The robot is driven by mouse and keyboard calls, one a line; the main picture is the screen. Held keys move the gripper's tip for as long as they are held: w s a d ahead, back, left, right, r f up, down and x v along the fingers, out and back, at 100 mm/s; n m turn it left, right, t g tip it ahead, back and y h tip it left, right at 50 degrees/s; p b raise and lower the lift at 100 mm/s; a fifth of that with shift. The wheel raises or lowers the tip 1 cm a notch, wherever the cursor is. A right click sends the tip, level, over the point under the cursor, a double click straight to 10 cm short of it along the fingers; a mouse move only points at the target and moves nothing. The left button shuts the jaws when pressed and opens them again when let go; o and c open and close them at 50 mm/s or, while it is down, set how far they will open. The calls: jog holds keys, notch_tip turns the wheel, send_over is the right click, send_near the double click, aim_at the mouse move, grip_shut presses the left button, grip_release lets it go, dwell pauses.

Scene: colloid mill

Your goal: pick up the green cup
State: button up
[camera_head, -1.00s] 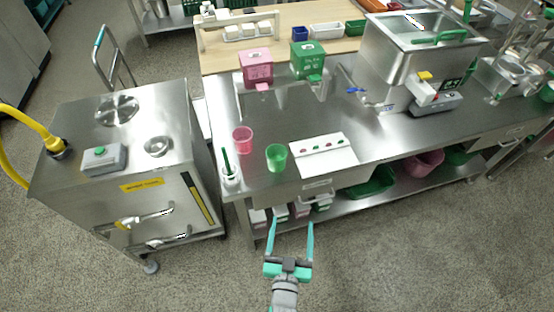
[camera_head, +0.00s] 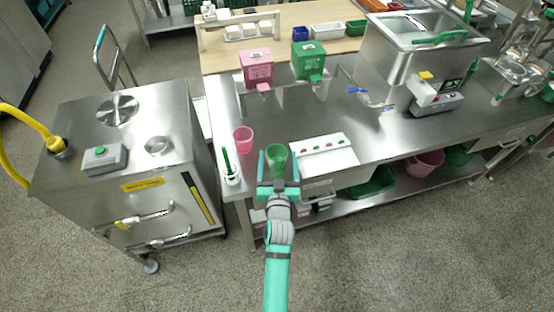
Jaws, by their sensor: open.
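The green cup (camera_head: 277,156) stands upright near the front edge of the steel table (camera_head: 390,146). My gripper (camera_head: 277,158) is open, with one teal finger on the left side of the cup and the other on the right side in this view. The cup shows between the fingers, and its lower part is partly hidden by the gripper. I cannot tell whether the fingers touch the cup or how far above the table they are.
A pink cup (camera_head: 243,139) stands close to the left, with a white holder with a green brush (camera_head: 231,175) in front of it. A white panel with colored buttons (camera_head: 323,154) lies close to the right. Pink (camera_head: 257,68) and green boxes (camera_head: 308,61) stand behind.

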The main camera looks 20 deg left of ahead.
aim_at(277, 147)
jog(key=shift+r+x, duration=0.15)
jog(key=shift+x, duration=1.35)
jog(key=shift+r+x, duration=0.15)
jog(key=shift+x, duration=1.3)
jog(key=shift+a, duration=0.15)
jog(key=shift+s, duration=0.1)
jog(key=c, duration=1.2)
